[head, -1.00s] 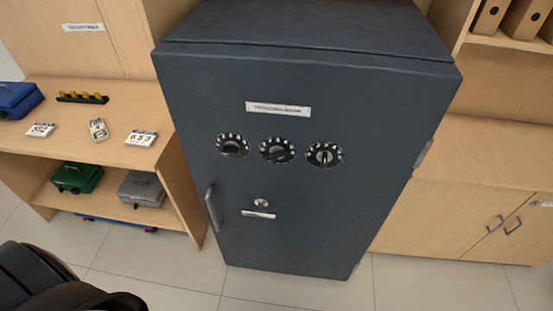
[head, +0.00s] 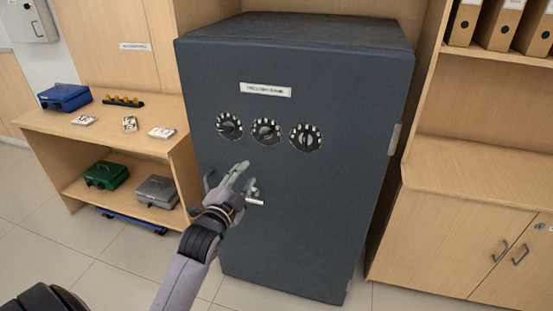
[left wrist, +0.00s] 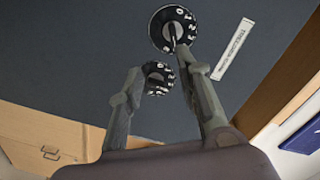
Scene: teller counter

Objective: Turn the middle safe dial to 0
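The dark grey safe (head: 300,210) stands ahead with three black dials in a row. The middle dial (head: 266,131) sits between the left dial (head: 229,126) and the right dial (head: 306,137); its setting is too small to read. My left gripper (head: 243,174) is in front of the safe door, below the left and middle dials, empty. In the left wrist view its fingers (left wrist: 159,64) are spread apart, with one dial (left wrist: 173,28) beyond the fingertips and another (left wrist: 157,78) between the fingers. I cannot tell which dials these are. My right gripper is not in view.
A safe handle (head: 207,181) and a keyhole area partly behind my gripper are on the door. A wooden shelf (head: 100,128) with cash boxes and number cards stands at left. A wooden cabinet (head: 450,225) stands at right.

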